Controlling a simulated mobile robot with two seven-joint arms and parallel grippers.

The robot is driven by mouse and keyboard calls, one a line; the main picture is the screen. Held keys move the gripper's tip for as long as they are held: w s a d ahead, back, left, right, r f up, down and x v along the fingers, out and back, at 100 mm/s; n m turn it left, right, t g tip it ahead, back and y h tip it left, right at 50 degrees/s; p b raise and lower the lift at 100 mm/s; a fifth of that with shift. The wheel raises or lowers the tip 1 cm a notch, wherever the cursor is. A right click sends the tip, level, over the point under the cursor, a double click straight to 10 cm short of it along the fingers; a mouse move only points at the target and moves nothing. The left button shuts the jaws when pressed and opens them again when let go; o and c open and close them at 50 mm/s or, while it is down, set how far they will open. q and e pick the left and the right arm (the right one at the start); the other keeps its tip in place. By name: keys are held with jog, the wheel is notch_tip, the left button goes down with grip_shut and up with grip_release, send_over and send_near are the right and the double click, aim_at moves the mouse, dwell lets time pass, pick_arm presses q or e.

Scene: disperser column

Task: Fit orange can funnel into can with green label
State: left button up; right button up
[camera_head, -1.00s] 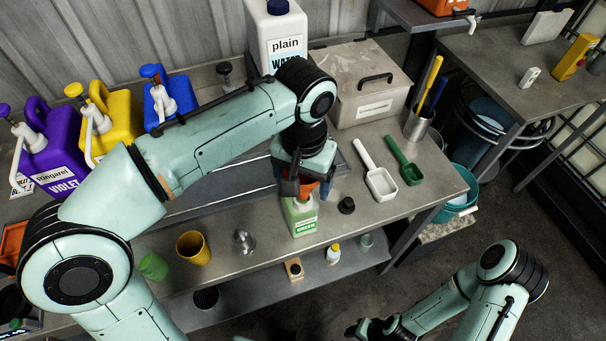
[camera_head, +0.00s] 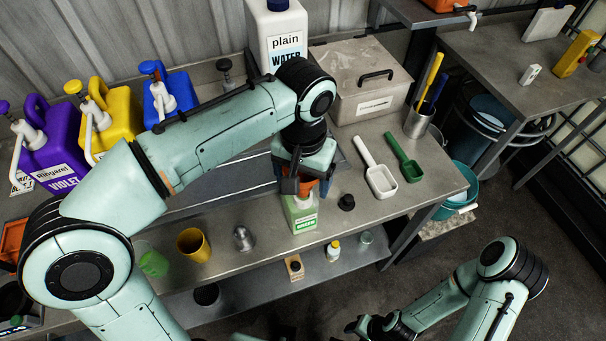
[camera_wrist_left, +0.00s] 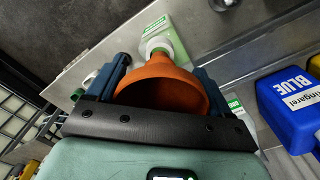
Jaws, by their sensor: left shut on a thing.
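The can with the green label (camera_head: 304,222) stands upright near the front edge of the bench, directly below my left gripper (camera_head: 304,188). My left gripper is shut on the orange funnel (camera_wrist_left: 165,82), which shows only as a small orange patch in the head view. In the left wrist view the funnel's wide mouth faces the camera between the two fingers. The can's pale neck and green body (camera_wrist_left: 176,48) show just beyond the funnel. My right gripper (camera_head: 366,325) is low at the bottom edge, away from the bench.
A black cap (camera_head: 346,202), a white scoop (camera_head: 381,180) and a green scoop (camera_head: 411,170) lie right of the can. A yellow cup (camera_head: 193,246) and a metal cone (camera_head: 243,239) stand to the left. Violet, yellow and blue jugs stand behind my left arm.

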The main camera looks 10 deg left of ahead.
pick_arm(q)
jog(key=shift+f+b, duration=0.7)
jog(key=shift+f, duration=1.2)
pick_arm(e)
jog(key=shift+s+f, duration=0.55)
jog(key=shift+f, duration=0.3)
pick_arm(q)
jog(key=o, duration=1.1)
jog(key=shift+o, duration=0.2)
notch_tip(320, 180, up, 13)
jog(key=p, duration=0.3)
jog(key=shift+r+p, duration=0.2)
jog(key=shift+p, duration=0.1)
pick_arm(e)
jog(key=w+r, duration=0.1)
jog(key=r, duration=0.1)
jog(key=w+r, duration=0.2)
jog(key=shift+w+r, duration=0.15)
jog(key=shift+r, duration=0.1)
